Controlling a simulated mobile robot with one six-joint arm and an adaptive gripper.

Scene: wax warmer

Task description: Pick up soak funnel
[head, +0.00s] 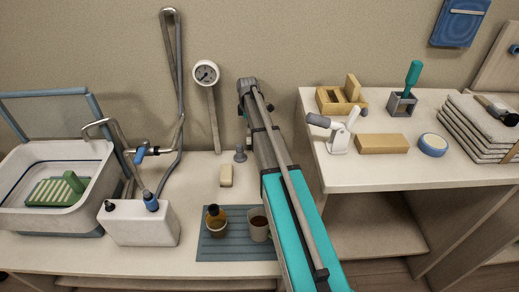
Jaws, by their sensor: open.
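No thing in the head view is surely the soak funnel.
Left of my arm are a beige block (226,176), a brown bottle (215,219) and a cup (258,229) on a blue-grey mat (215,247). A white tank (140,222) and basin (20,212) stand further left. The higher right counter (350,177) has its edge close to my arm.

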